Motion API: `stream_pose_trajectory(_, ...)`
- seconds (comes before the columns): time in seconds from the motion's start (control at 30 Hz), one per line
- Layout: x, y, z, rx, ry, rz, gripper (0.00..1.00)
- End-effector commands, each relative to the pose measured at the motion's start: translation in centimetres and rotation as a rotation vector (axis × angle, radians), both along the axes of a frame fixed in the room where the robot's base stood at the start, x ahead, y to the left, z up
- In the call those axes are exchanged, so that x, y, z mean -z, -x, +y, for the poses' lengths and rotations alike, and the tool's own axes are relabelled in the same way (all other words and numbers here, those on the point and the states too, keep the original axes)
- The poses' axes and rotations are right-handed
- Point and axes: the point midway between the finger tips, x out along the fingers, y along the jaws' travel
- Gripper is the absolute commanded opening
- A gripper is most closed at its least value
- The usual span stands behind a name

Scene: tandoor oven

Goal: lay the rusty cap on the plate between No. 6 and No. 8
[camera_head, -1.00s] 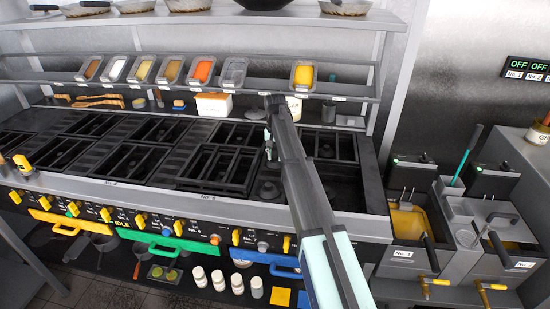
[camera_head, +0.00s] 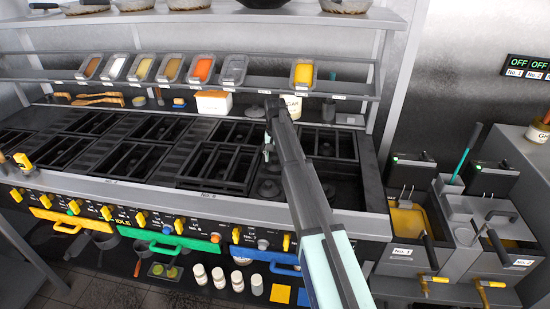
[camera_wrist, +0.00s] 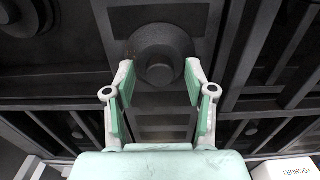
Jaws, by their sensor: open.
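My gripper (camera_wrist: 157,88) is open, its two green-padded fingers spread apart. In the wrist view a round dark cap (camera_wrist: 160,65) with a raised centre lies on the metal plate (camera_wrist: 200,20), between and just beyond the fingertips. Its colour looks dark grey-brown; I cannot tell whether it is the rusty one or whether the fingers touch it. In the head view my gripper (camera_head: 267,152) hangs over the stove to the right of the No. 6 grates (camera_head: 215,166). Another round dark piece (camera_head: 268,189) shows in front of it. My arm hides part of the stove behind.
Black grates (camera_head: 132,160) cover the stove to the left. A white box (camera_head: 213,103) stands at the back; its yoghurt label shows in the wrist view. The shelf of food trays (camera_head: 203,69) runs above. Fryers (camera_head: 410,220) stand to the right.

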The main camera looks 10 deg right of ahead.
Motion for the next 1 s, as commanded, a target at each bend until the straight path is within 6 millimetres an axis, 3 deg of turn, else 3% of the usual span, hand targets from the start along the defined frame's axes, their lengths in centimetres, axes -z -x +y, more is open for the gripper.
stream_pose_trajectory(0.17,-1.7,-0.1,0.0,0.0,0.0,-0.002,0.55)
stream_pose_trajectory(0.63,-10.1,-0.2,0.0,0.0,0.0,-0.002,0.55)
stream_pose_trajectory(0.8,-11.7,-0.1,0.0,0.0,0.0,-0.001,0.55)
stream_pose_trajectory(1.0,-12.1,0.0,0.0,0.0,0.0,0.0,0.55)
